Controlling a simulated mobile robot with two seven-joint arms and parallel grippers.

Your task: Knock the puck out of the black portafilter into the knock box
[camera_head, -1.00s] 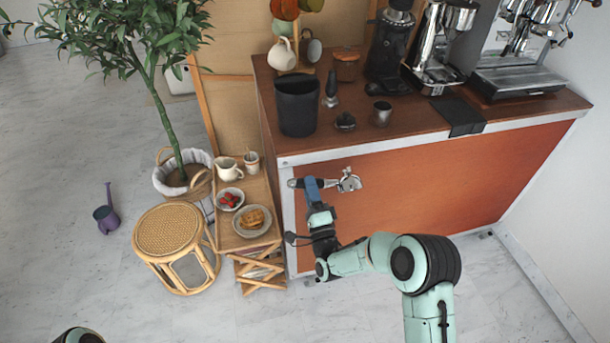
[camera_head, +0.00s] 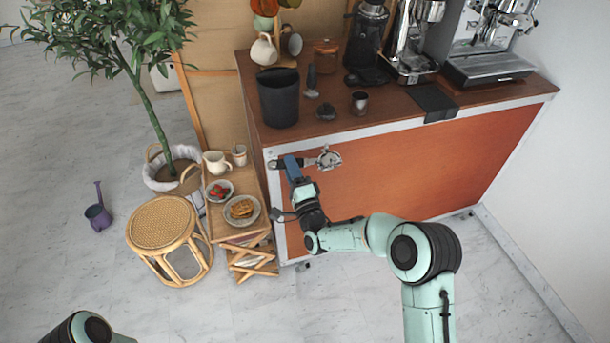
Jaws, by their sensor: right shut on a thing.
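The black portafilter (camera_head: 328,158) is held level in front of the cart's front panel, just below the counter edge. Its metal head points right and its dark handle points left. My right gripper (camera_head: 290,165) is shut on the handle. I cannot tell whether a puck is in the basket. The knock box (camera_head: 278,101) is a black open bin standing at the counter's left front corner, above the portafilter in the picture and apart from it. My left gripper is out of view; only a piece of my left arm shows at the bottom left.
On the counter (camera_head: 395,112) stand a tamper (camera_head: 311,83), a small dark tool (camera_head: 325,112), a metal cup (camera_head: 359,103), a grinder (camera_head: 366,45) and an espresso machine (camera_head: 490,50). A wooden side shelf with a plate of pastry (camera_head: 241,210) and a rattan stool (camera_head: 162,225) are at left.

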